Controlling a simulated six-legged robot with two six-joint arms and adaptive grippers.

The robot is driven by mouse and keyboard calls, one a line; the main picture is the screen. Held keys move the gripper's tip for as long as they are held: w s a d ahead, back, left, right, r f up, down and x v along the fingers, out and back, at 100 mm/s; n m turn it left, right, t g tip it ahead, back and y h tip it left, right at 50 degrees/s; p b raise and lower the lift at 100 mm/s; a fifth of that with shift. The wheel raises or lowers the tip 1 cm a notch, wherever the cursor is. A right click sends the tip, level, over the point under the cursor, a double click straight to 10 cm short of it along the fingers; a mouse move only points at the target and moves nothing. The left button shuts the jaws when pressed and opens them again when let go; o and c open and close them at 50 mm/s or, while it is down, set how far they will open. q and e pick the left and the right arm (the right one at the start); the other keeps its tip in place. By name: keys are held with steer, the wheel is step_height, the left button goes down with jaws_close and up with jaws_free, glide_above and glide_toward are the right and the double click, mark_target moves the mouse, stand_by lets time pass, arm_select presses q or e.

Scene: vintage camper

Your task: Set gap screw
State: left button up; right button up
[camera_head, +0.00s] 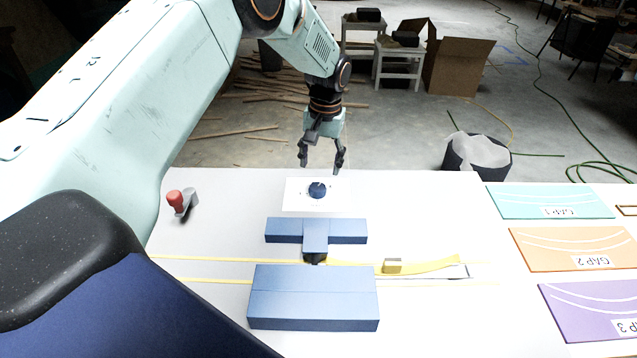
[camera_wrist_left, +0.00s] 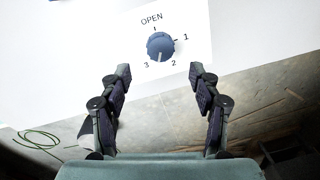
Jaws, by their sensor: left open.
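A round blue knob (camera_head: 317,190) stands on a white plate (camera_head: 295,200) near the far edge of the pale table. In the left wrist view the knob (camera_wrist_left: 160,45) has the labels OPEN, 1, 2 and 3 around it. A pale mark shows on its side toward my gripper, roughly between 2 and 3. My left gripper (camera_head: 321,167) is open and empty, its fingers pointing down near the knob's far side. In the wrist view its fingertips (camera_wrist_left: 160,72) are spread on either side, apart from the knob. My right gripper is not in view.
A blue T-shaped block (camera_head: 315,237) and a larger blue block (camera_head: 313,305) lie nearer, with a yellow strip (camera_head: 435,265) beside them. A red-handled lever (camera_head: 176,201) is at left. Cards GAP 1 (camera_head: 530,200), GAP 2 (camera_head: 560,248) and GAP 3 (camera_head: 590,300) lie at right.

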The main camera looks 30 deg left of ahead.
mark_target(318, 187)
arm_select(q)
steer(key=f, duration=0.7)
steer(key=shift+a, duration=0.2)
steer(key=shift+s, duration=0.1)
steer(key=c, duration=1.2)
steer(key=shift+m, duration=2.4)
steer(key=o, duration=1.2)
